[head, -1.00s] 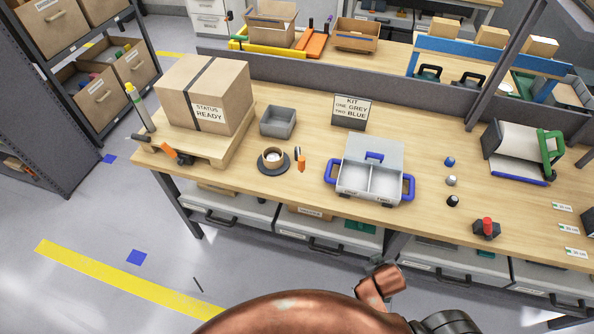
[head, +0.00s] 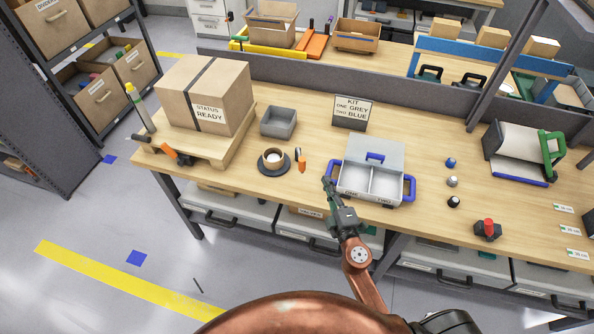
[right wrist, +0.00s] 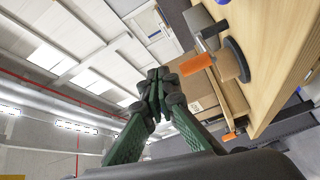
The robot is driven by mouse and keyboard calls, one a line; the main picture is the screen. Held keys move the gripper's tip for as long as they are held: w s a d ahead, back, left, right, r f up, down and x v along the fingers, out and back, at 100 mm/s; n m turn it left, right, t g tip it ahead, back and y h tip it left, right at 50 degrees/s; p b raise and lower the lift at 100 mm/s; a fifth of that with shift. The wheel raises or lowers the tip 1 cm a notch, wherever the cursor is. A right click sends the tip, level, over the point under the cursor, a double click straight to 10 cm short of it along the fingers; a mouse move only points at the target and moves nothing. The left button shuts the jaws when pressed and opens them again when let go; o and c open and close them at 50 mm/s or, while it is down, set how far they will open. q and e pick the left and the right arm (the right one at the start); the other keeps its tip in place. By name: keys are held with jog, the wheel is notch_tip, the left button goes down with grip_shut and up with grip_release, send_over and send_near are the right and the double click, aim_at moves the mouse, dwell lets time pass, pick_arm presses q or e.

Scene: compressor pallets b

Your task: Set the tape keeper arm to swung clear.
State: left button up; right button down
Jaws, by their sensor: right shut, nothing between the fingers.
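The tape roll (head: 273,156) sits on a round dark base (head: 287,167) near the bench's front edge. The keeper arm, with an orange tab (head: 302,166), stands just to the right of the roll. In the right wrist view the orange tab (right wrist: 196,64) is at the end of a grey metal piece, beside the tape roll (right wrist: 230,63). My right gripper (head: 328,182) is shut and empty at the front edge, to the right of the orange tab and apart from it. Its green fingers meet in the right wrist view (right wrist: 157,92). My left gripper is out of view.
A two-compartment tray with blue handles (head: 387,185) stands close to the right of my right gripper. A grey bin (head: 278,122) is behind the tape. A carton (head: 190,92) on a wooden pallet (head: 222,150) is to the left. A kit sign (head: 352,112) stands behind.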

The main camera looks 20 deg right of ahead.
jog(key=w+a+f+n+g+y, duration=0.1)
jog(key=a+f+n+y, duration=0.1)
jog(key=a+n, duration=0.15)
jog(key=w+a+f+n+y, duration=0.1)
jog(key=a+f+n+y, duration=0.15)
jog(key=a, duration=0.25)
jog(key=w+d+b, duration=0.1)
jog(key=w, duration=0.8)
jog(key=shift+d+r, duration=0.25)
jog(key=shift+d, duration=0.15)
jog(key=shift+y, duration=0.25)
